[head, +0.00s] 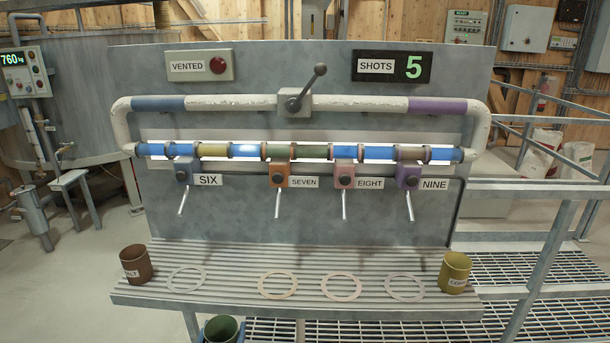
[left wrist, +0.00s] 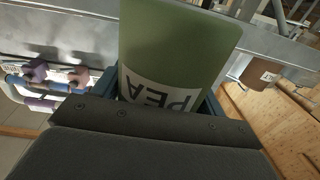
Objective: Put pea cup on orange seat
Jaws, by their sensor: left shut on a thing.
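The pea cup (head: 221,328) is green, and its open top shows at the bottom edge of the head view, in front of the shelf. In the left wrist view the cup (left wrist: 178,45) fills the middle, with its PEA label tilted. My left gripper (head: 223,336) is shut on it; most of the gripper is below the frame. Flat seat rings lie empty on the ribbed shelf. The ring below SEVEN (head: 261,285) looks pale orange-tan, and the ring below EIGHT (head: 322,287) looks pinkish tan. Their pale tints are hard to tell apart. My right gripper is not in view.
Greyish rings lie at the left (head: 169,280) and right (head: 388,288) of the shelf (head: 230,262). A brown cup (head: 137,266) stands at the shelf's left end and an olive cup (head: 455,272) at its right. Valve handles hang above the shelf from the pipe panel (head: 230,220).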

